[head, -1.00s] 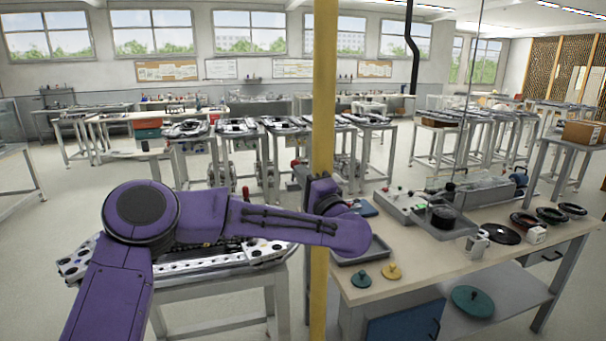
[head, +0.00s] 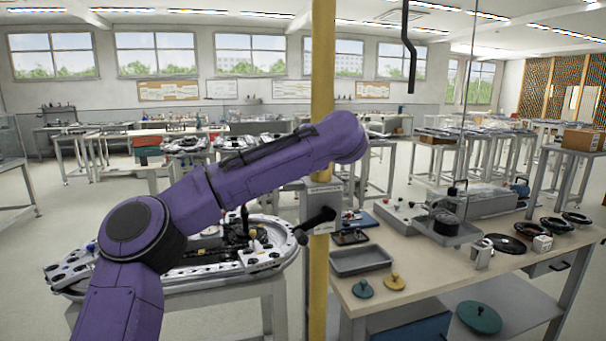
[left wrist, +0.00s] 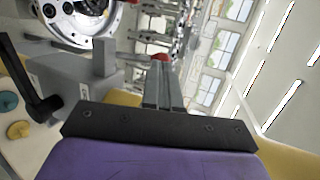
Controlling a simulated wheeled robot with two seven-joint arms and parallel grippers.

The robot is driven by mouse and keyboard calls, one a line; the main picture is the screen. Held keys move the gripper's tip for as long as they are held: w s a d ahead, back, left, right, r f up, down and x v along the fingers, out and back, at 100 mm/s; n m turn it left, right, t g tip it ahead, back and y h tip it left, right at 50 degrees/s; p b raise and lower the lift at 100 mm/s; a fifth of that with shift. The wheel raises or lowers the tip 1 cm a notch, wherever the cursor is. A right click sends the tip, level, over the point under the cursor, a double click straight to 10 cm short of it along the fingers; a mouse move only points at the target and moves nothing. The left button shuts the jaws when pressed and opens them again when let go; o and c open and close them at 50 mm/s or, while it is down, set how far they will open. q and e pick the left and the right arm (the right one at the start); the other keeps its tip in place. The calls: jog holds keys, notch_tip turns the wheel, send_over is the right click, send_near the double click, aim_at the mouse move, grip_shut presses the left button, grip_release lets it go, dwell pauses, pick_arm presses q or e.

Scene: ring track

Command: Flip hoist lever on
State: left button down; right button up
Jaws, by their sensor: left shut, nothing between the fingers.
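The hoist lever is a black arm with a knob (head: 301,237) on a grey box (head: 321,199) fixed to the yellow post (head: 321,110). It slopes down to the left in the head view. In the left wrist view the black lever (left wrist: 36,100) and its grey box (left wrist: 92,82) are left of my fingers. My left gripper (left wrist: 163,72) is shut and empty, apart from the lever. A red spot shows at its tips; I cannot tell what it belongs to. In the head view my purple arm crosses the post above the box, and its fingers are hidden. My right gripper is not in view.
A bench (head: 425,278) right of the post carries a grey tray (head: 361,261), teal (head: 363,289) and yellow (head: 394,282) knobbed discs and black rings. A ring track (head: 270,262) on a stand lies left of the post, below my arm.

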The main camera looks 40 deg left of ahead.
pick_arm(q)
jog(key=shift+w+a+r+m+g+h+p, duration=0.2)
jog(key=shift+w+a+g+h+p, duration=0.35)
jog(key=shift+h+p, duration=0.45)
jog(key=shift+w+a+r+m+g+h+p, duration=0.15)
jog(key=shift+w+a+g+h+p, duration=0.3)
jog(key=shift+a+h+p, duration=0.55)
jog(key=shift+d, duration=0.35)
jog(key=b+v, duration=0.1)
jog(key=v, duration=1.3)
jog(key=shift+s+d+f, duration=0.2)
jog(key=shift+d+f, duration=0.1)
jog(key=shift+f, duration=0.05)
jog(key=shift+w, duration=0.1)
